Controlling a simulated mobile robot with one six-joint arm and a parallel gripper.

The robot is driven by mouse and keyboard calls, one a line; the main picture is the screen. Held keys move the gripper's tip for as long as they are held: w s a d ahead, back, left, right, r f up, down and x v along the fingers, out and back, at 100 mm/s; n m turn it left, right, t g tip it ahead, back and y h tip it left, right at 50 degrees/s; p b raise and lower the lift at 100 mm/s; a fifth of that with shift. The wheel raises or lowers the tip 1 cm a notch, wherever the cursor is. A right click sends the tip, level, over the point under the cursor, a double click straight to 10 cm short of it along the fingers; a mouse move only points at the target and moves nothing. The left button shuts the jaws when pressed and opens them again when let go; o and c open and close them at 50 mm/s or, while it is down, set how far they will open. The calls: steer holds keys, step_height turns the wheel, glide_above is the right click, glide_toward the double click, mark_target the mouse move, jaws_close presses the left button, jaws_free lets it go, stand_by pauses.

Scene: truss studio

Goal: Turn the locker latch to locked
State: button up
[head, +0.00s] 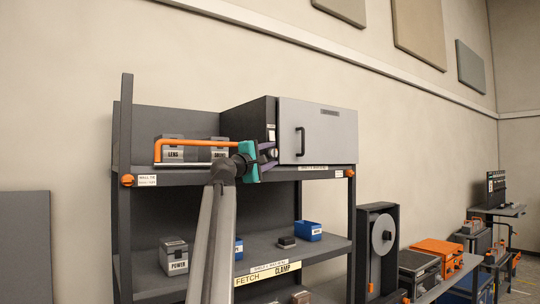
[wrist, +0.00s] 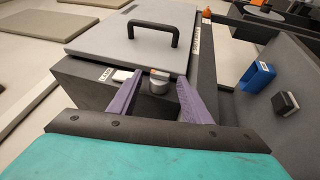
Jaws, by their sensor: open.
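The locker (head: 318,132) stands on the top shelf, with a flat grey door and a black bar handle (head: 300,142). The door also shows in the wrist view (wrist: 105,32) and looks closed. The latch (wrist: 158,87) is a small round grey knob with an orange mark, on the dark panel beside the door. My gripper (wrist: 159,79) is open, its purple fingers on either side of the knob. I cannot tell whether they touch it. In the head view my gripper (head: 268,154) is at the locker's dark side. Whether the latch stands at locked is unclear.
An orange rail (head: 190,141) runs in front of grey boxes labelled LENS (head: 173,154) and another on the top shelf. Below are a POWER box (head: 174,256), a blue bin (head: 308,232) and a small dark block (head: 287,242). A white label (wrist: 106,73) is beside the latch.

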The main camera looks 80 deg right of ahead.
steer(key=c, duration=0.9)
steer(key=shift+a+f, duration=0.1)
steer(key=shift+c, duration=0.6)
